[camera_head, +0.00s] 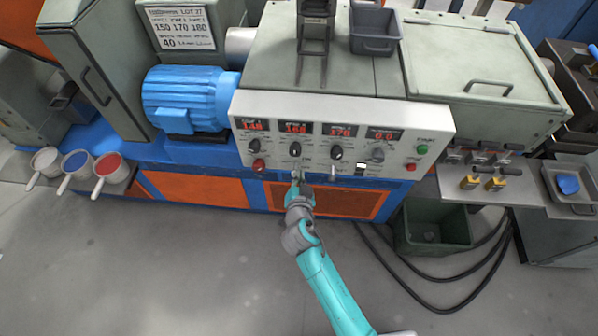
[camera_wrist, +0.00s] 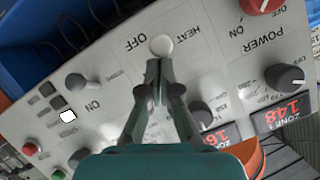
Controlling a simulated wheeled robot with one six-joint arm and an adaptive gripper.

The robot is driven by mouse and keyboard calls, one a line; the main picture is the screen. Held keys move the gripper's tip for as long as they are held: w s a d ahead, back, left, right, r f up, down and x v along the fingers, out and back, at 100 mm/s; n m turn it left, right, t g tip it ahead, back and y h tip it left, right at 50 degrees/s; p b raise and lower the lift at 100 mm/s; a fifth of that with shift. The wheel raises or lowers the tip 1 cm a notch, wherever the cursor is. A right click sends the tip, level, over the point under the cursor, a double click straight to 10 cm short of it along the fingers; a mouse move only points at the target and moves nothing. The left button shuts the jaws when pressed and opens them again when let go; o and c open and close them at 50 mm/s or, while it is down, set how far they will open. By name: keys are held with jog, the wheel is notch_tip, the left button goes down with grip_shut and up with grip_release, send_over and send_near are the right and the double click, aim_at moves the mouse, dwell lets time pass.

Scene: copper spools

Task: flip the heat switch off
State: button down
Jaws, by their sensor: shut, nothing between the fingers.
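The heat switch (camera_wrist: 162,45) shows in the wrist view as a pale round lever end between the HEAT and OFF prints on the white control panel (camera_wrist: 215,60). Its ball end shows close to the OFF print; the lever's tilt is hard to judge from here. My gripper (camera_wrist: 154,64) is shut and empty, with its fingertips right at the lever's end; I cannot tell if they touch it. In the head view my gripper (camera_head: 297,177) is at the panel's lower edge and largely hides the switch.
Another lever (camera_wrist: 76,81) and a lit white rocker (camera_wrist: 68,116) sit along the panel. A green bin (camera_head: 432,226) and black cables lie on the floor to the right.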

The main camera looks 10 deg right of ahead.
dwell(0.4)
jog(key=shift+r, duration=0.65)
